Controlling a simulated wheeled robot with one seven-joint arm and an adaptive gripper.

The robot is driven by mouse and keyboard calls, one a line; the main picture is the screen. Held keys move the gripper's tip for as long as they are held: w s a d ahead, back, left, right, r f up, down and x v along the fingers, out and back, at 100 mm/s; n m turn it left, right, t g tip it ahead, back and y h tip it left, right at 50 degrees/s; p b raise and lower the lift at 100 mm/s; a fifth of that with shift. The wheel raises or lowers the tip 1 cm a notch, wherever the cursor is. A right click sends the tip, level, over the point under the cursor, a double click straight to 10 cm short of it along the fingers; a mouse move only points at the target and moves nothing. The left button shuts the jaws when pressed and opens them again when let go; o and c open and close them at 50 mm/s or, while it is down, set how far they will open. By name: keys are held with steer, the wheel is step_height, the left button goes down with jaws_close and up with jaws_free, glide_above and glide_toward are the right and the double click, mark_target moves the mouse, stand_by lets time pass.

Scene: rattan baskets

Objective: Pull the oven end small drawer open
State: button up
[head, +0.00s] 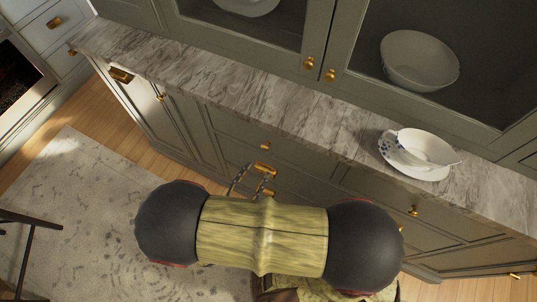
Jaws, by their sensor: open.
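The long grey-green cabinet runs under a marble counter (215,70). At its left end, nearest the oven (20,80), a small drawer front with a brass pull (120,75) sits just under the counter edge. It looks shut. My gripper (253,177) shows as two thin dark fingers, spread apart, in front of the cabinet's middle, well to the right of that end pull. A brass pull (265,169) shows by the fingertips; I cannot tell whether they touch it. My thick arm hides the gripper's base and the cabinet front below.
A patterned rug (75,205) and wood floor lie open at left. A dark chair (28,235) stands at the left edge.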

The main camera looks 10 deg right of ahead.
mark_target(264, 149)
steer(key=shift+t, duration=0.4)
steer(key=shift+w+a+r+b+x, duration=0.15)
steer(key=shift+r+b+x, duration=0.2)
steer(key=shift+x, duration=0.95)
steer(key=shift+w+a+r+b+x, duration=0.15)
steer(key=shift+b+x, duration=0.35)
steer(key=shift+x, duration=0.8)
steer(key=shift+w+a+r+b+x, duration=0.15)
steer(key=shift+b+x, duration=0.25)
steer(key=shift+x, duration=0.9)
steer(key=c, duration=0.4)
jaws_close()
